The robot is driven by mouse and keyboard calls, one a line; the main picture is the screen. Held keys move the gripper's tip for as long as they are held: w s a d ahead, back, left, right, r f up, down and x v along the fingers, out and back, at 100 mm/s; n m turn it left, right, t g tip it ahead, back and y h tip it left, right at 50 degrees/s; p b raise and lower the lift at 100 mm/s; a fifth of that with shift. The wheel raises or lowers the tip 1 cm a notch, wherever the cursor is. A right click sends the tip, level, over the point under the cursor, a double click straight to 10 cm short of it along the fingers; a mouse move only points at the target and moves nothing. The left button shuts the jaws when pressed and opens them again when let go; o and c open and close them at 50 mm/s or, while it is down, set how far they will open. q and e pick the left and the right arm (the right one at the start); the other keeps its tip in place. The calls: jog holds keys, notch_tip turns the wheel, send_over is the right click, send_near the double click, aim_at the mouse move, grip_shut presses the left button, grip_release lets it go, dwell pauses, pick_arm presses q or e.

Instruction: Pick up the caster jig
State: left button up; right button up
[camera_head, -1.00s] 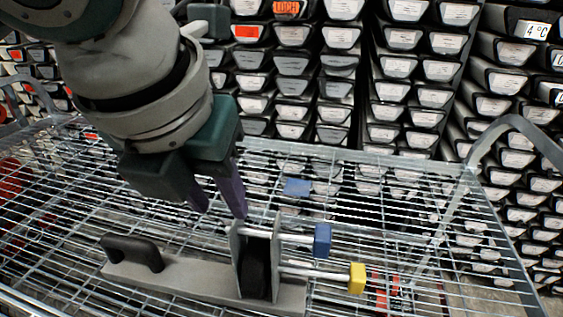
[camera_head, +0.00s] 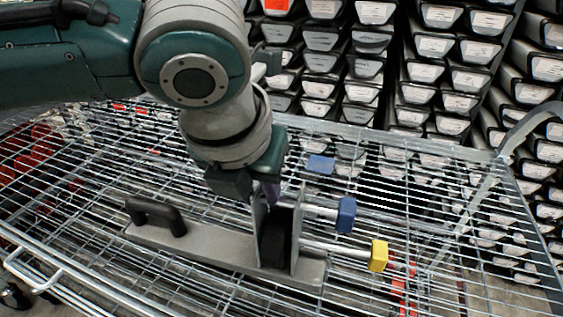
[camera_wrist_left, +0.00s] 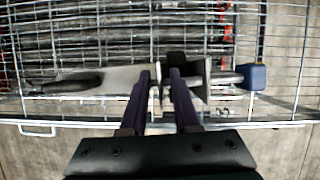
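The caster jig (camera_head: 195,245) lies on the wire shelf of a cart. It has a long grey base, a black handle at its left end, two upright grey plates with a black wheel between them, and two rods tipped blue and yellow. My left gripper (camera_head: 267,190) points down at the top of the left upright plate; its fingertips are partly hidden in the head view. In the left wrist view the open purple fingers (camera_wrist_left: 161,72) stand apart over the jig (camera_wrist_left: 115,78), near the upright plates. Contact is unclear. My right gripper is not in view.
The wire cart (camera_head: 420,200) has a raised rim and a curved handle (camera_head: 525,125) at the right. A small blue tag (camera_head: 320,164) shows behind the jig. Racks of black labelled liners (camera_head: 440,75) stand behind the cart. The wire shelf right of the jig is clear.

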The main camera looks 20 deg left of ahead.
pick_arm(q)
grip_shut()
dwell(1.1)
